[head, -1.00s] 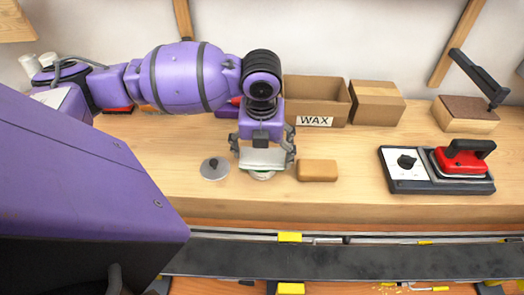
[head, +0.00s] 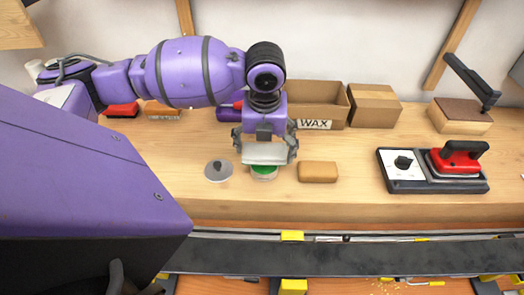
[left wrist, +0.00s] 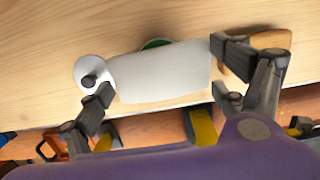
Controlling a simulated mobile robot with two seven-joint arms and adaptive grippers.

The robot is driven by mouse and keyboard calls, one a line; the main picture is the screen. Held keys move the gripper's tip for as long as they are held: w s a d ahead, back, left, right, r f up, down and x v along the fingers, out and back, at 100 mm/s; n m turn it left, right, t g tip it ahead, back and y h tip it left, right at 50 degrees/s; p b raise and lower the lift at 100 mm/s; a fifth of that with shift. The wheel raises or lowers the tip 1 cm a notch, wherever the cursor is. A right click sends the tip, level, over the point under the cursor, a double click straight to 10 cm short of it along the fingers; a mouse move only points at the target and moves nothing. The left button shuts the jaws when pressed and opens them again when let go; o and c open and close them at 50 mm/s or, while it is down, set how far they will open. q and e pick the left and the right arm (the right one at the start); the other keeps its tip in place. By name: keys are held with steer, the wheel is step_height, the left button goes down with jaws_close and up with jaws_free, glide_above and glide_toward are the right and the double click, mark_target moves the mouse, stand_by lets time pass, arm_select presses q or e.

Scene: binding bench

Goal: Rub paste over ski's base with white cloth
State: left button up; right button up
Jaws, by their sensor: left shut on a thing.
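My left gripper (head: 265,145) is shut on the white cloth (head: 264,155) and holds it spread between its fingers, just above the bench. In the left wrist view the cloth (left wrist: 165,75) hangs flat between the two fingers. Below and just in front of it is a round tin of green paste (head: 264,171), partly hidden by the cloth; its green edge (left wrist: 155,43) also shows in the left wrist view. The tin's grey knobbed lid (head: 218,172) lies to its left. The dark ski (head: 345,258) lies lengthwise in front of the bench. My right gripper is out of view.
A tan block (head: 318,172) is right of the tin. A red-handled iron on its station (head: 432,170) stands farther right. A WAX box (head: 317,108), a plain carton (head: 374,106) and a wooden block (head: 460,115) stand behind. Yellow-jawed clamps (head: 292,236) line the ski.

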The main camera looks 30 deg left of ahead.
mark_target(264, 149)
arm_select(q)
step_height(264, 149, up, 2)
steer(key=shift+r+p, duration=0.1)
steer(key=shift+p, duration=0.3)
steer(key=shift+r+p, duration=0.3)
steer(key=shift+r, duration=0.7)
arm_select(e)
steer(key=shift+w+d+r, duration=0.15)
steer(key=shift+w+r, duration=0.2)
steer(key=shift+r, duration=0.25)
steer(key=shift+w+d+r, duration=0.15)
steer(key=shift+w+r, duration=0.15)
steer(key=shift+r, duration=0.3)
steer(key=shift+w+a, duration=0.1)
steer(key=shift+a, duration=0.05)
arm_select(q)
steer(key=shift+s, duration=0.1)
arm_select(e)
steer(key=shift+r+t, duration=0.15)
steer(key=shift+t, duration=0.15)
